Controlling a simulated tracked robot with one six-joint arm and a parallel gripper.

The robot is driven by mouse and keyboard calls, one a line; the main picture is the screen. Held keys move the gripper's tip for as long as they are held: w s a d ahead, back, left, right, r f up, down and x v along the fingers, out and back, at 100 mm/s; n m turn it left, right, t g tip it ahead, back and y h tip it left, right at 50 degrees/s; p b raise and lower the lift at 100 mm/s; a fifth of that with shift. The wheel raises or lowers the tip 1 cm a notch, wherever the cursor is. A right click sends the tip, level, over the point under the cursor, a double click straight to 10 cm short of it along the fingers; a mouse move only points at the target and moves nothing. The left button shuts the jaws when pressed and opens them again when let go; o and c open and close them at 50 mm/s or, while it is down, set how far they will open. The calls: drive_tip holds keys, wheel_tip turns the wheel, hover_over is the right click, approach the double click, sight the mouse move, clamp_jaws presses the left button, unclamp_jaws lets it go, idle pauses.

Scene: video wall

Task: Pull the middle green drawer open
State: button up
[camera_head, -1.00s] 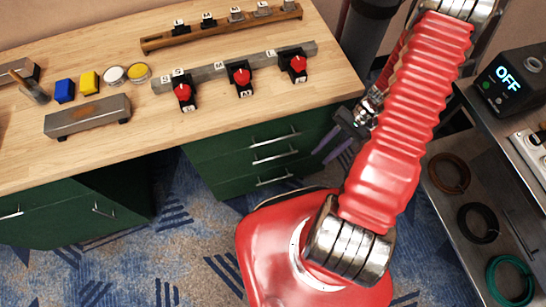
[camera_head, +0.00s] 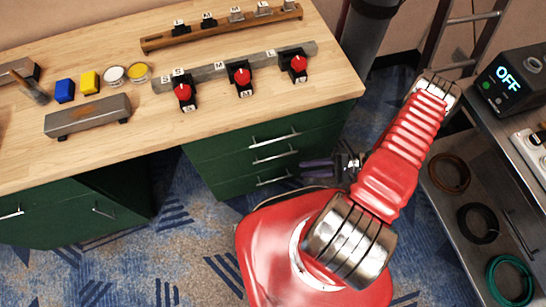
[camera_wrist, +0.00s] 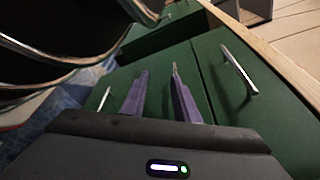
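The green drawer unit under the bench has three stacked drawers with silver bar handles. The middle drawer (camera_head: 225,167) is shut, and its handle (camera_head: 275,156) shows in the head view. My gripper (camera_head: 303,168) points left at the drawer fronts, close to the right ends of the middle and lower handles. In the wrist view my gripper (camera_wrist: 160,80) has its two purple fingers apart. A small light piece, apparently the middle handle, shows by the right fingertip, mostly hidden. The top handle (camera_wrist: 238,70) is to the right and the bottom handle (camera_wrist: 104,98) to the left.
The wooden bench top (camera_head: 200,140) overhangs the drawers and carries red knobs (camera_head: 241,76) and small blocks. A metal cart (camera_head: 500,185) with hoses stands at the right.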

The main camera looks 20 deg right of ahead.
sight(274, 158)
drive_tip(key=w+n, duration=0.1)
drive_tip(key=w+d+n+t, duration=0.1)
drive_tip(key=w+t, duration=0.1)
drive_tip(key=shift+w+d+r+n, duration=0.3)
drive_tip(key=shift+w+d+n, duration=0.05)
drive_tip(key=shift+n, duration=0.05)
drive_tip(key=x, duration=1.3)
drive_tip(key=shift+w+a+r, duration=0.1)
drive_tip(key=shift+w+a, duration=0.15)
drive_tip(key=shift+a, duration=0.1)
drive_tip(key=shift+c, duration=0.3)
clamp_jaws()
